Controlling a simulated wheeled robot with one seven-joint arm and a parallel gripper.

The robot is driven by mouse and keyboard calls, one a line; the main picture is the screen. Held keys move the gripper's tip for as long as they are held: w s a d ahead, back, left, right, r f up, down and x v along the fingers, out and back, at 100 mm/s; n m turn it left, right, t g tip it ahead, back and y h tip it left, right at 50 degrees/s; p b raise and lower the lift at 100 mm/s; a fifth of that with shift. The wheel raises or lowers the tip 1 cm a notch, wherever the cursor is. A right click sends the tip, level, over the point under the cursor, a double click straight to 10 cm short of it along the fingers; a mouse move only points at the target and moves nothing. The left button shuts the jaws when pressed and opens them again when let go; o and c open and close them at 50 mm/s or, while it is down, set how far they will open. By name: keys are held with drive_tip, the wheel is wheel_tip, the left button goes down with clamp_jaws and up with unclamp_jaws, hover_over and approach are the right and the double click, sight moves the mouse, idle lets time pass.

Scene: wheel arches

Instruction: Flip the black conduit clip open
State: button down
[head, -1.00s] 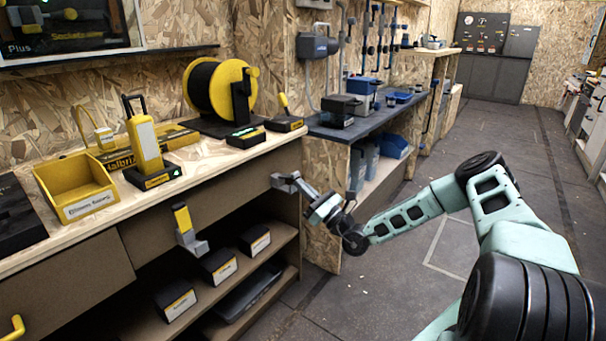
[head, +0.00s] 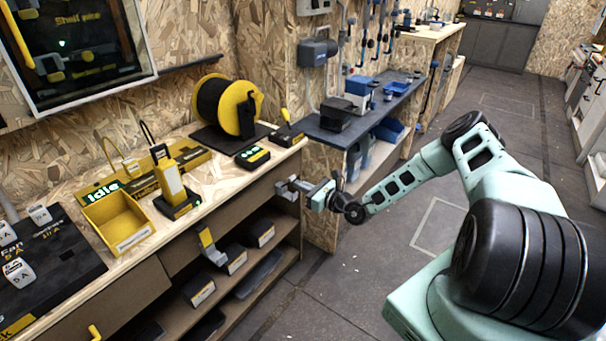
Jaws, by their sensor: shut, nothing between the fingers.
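I cannot make out the black conduit clip for certain in the head view. Grey conduit (head: 309,88) runs down the chipboard wall near a grey-blue wall box (head: 318,52), but no clip is clear on it at this size. My gripper (head: 283,188) is at the end of my outstretched arm, in front of the right end of the wooden bench (head: 225,190). Its grey fingers point left and are small in view; they look empty. I cannot tell whether they touch the bench front.
A yellow bin (head: 118,222), a work light (head: 172,182) and a cable reel (head: 226,106) stand on the bench. A blue-topped bench (head: 378,112) is beyond. A grey holder with a yellow part (head: 209,246) sticks out of the bench front. The floor (head: 345,275) is clear.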

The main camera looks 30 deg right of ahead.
drive_tip(key=r+g+p, duration=0.1)
drive_tip(key=p, duration=0.3)
drive_tip(key=w+r+g+h+p, duration=0.1)
drive_tip(key=g+p, duration=0.1)
drive_tip(key=p, duration=0.1)
drive_tip(key=shift+w+a+p, duration=0.15)
drive_tip(key=shift+a+p, duration=0.05)
drive_tip(key=shift+p, duration=0.15)
drive_tip(key=shift+r, duration=0.1)
drive_tip(key=shift+r+p, duration=0.75)
drive_tip(key=shift+p, duration=0.2)
